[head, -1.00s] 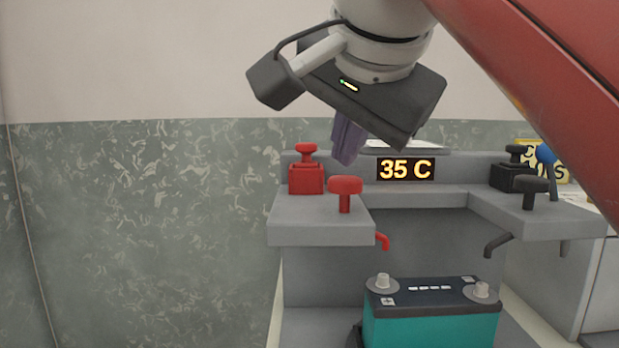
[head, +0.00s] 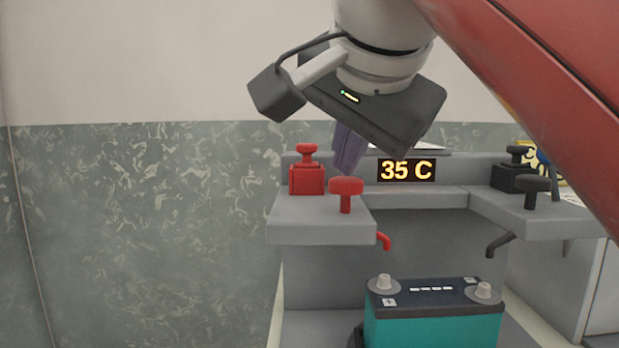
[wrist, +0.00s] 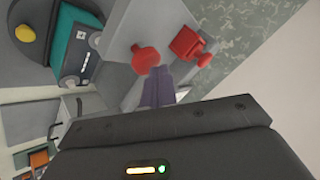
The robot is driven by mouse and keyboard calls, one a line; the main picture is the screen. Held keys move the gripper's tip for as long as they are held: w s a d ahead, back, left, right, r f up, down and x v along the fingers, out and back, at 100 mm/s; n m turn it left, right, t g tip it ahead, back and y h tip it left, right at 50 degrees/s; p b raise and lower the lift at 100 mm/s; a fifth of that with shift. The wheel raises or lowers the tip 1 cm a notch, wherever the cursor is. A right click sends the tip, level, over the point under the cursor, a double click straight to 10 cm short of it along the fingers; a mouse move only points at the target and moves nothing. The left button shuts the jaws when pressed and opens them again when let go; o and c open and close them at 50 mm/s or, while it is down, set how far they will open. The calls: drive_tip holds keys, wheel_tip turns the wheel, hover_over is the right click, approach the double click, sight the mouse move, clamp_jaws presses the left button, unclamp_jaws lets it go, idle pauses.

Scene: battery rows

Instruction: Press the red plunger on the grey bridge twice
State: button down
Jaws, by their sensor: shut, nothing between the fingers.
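The red plunger (head: 345,193), a round red knob on a short stem, stands upright on the left arm of the grey bridge (head: 310,227). It also shows in the wrist view (wrist: 145,58), just beyond my fingertips. My gripper (head: 346,168) is shut and empty, its purple fingers pointing down just above and behind the plunger knob in the head view. In the wrist view the fingertips (wrist: 161,72) appear close beside the knob; I cannot tell whether they touch it.
A red block with a knob (head: 306,172) stands behind the plunger to the left. A black plunger (head: 531,188) and black block (head: 512,172) are on the right. A display (head: 407,170) reads 35 C. A teal battery (head: 432,325) sits below.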

sight(348, 182)
drive_tip(key=shift+f+b, duration=0.6)
drive_tip(key=shift+f, duration=0.2)
idle(0.4)
drive_tip(key=shift+r, duration=0.15)
drive_tip(key=shift+r+p, duration=1.3)
drive_tip(key=shift+p, duration=0.2)
wheel_tip(348, 182, up, 3)
drive_tip(key=shift+r+p, duration=0.1)
drive_tip(key=shift+p, duration=1)
drive_tip(key=shift+r, duration=0.95)
idle(0.4)
